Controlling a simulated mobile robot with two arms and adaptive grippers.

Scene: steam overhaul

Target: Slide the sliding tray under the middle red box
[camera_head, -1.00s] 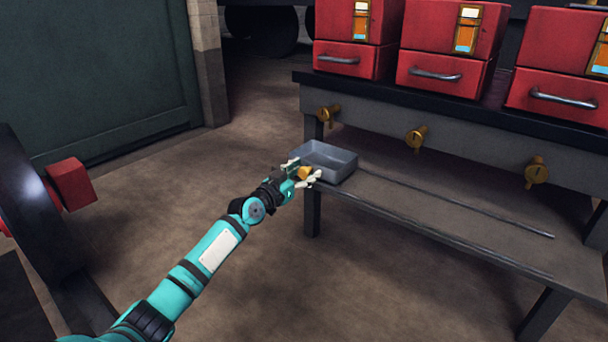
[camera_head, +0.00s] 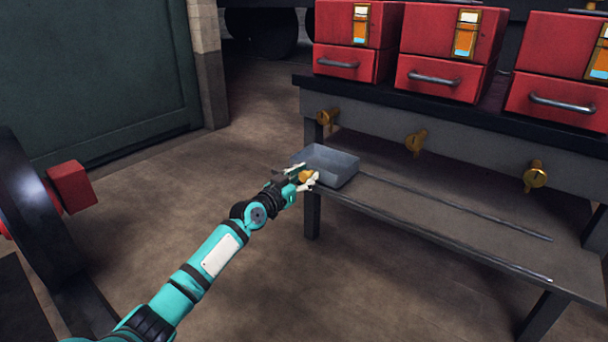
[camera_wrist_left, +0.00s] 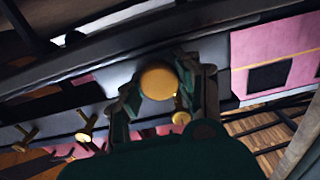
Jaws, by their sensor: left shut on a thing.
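The sliding tray (camera_head: 337,163) is a grey open box at the left end of the lower shelf, under the left red box (camera_head: 350,38). A brass knob (camera_head: 306,176) is on its front. My left gripper (camera_head: 308,178) is shut on this knob; the round knob (camera_wrist_left: 158,82) shows between the fingers in the left wrist view. The middle red box (camera_head: 446,48) stands on the bench top, to the right of the tray's place. The tray looks empty. My right gripper is not in view.
Two thin rails (camera_head: 455,206) run along the shelf to the right, with free room between them. Brass valves (camera_head: 416,142) stick out from the bench front above the shelf. The right red box (camera_head: 556,72) stands further right. A bench leg (camera_head: 313,215) stands below the tray.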

